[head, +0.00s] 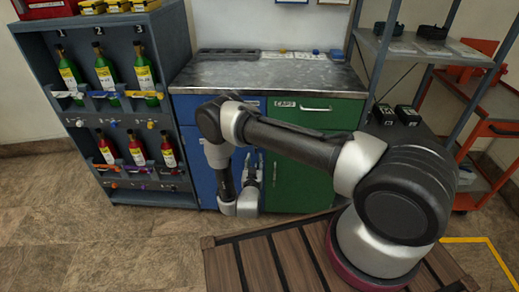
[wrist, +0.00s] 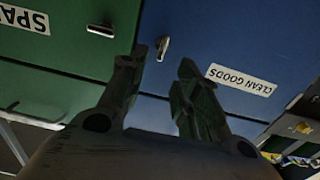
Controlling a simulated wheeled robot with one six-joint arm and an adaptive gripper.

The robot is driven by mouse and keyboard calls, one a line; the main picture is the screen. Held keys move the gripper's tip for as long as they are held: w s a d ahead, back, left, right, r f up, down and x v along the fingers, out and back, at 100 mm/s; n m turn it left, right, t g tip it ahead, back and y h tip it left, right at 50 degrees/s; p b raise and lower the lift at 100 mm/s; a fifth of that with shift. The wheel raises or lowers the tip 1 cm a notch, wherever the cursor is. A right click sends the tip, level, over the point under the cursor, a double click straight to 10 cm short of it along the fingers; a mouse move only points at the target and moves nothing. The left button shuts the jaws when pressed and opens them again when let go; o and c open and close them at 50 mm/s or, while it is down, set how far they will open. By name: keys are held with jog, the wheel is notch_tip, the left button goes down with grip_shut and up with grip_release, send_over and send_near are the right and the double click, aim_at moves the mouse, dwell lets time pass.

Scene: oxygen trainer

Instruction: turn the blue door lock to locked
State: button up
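The blue door (wrist: 220,35) fills the right of the wrist view, which shows it upside down with a CLEAN GOODS label. A small silver lock knob (wrist: 162,48) stands out from it, slightly tilted from the picture's vertical. My gripper (wrist: 161,60) is open, with one finger on each side of the knob; the knob shows in the gap near the tips. I cannot tell whether either finger touches it. In the head view my gripper (head: 254,163) is low before the blue door (head: 197,165), and my arm hides much of the door and the lock.
A green door (head: 300,170) adjoins the blue one; its handle (wrist: 100,31) is close to my left finger in the wrist view. A bottle rack (head: 125,110) stands left, a metal shelf (head: 420,48) right. The worktop (head: 270,75) is mostly clear. Tiled floor lies open at left.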

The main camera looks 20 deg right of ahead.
jog(key=x, duration=0.8)
jog(key=shift+r, duration=0.3)
jog(key=shift+s, duration=0.1)
grip_shut()
